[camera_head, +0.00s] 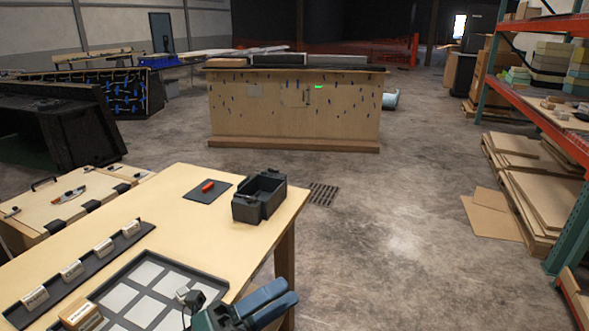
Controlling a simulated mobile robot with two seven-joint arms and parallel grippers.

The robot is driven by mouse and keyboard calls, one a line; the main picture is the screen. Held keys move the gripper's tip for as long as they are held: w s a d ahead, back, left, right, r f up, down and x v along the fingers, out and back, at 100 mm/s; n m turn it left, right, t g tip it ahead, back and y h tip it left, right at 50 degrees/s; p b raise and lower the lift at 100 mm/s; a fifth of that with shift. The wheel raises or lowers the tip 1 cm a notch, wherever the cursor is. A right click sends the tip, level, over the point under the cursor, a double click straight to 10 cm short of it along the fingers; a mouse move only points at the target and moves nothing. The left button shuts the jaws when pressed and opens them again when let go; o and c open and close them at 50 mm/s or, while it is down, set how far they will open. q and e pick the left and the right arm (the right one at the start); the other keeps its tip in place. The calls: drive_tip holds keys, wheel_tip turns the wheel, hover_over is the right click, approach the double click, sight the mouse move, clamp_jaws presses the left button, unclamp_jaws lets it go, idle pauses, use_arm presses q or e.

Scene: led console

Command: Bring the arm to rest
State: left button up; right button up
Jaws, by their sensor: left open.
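My left gripper (268,302) is at the bottom of the head view, just off the right edge of the wooden table (172,205). Its two blue-grey fingers are apart, with nothing seen between them. It lies right of the dark tray (178,262). My right gripper is not in the view.
The tray with pale squares, a rack of labelled blocks (72,268), a dark mat with a red piece (208,187) and a black bin (258,195) occupy the table. Open concrete floor (390,230) lies right, before the orange-beamed shelving (530,95). A wooden counter (295,110) stands behind.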

use_arm(q)
drive_tip(key=w+a+f+n+t+y, duration=0.1)
drive_tip(key=a+f+n+t+y, duration=0.3)
drive_tip(key=n, duration=0.5)
drive_tip(key=w+a+f+n+t+y, duration=0.1)
drive_tip(key=a+f+n+t+y, duration=0.15)
drive_tip(key=f+n+y, duration=0.45)
drive_tip(key=s+a+f+n+g+y, duration=0.2)
drive_tip(key=s+f+n+y, duration=0.1)
drive_tip(key=s+f+n, duration=0.2)
drive_tip(key=s+a+f+n+g+y+b, duration=0.1)
drive_tip(key=s+a+f+n+g+y, duration=0.2)
drive_tip(key=s+f+n, duration=0.3)
wheel_tip(320, 180, down, 8)
drive_tip(key=n, duration=0.4)
drive_tip(key=shift+s+b, duration=0.25)
drive_tip(key=shift+b, duration=0.05)
drive_tip(key=shift+r+g, duration=0.1)
drive_tip(key=shift+g, duration=0.15)
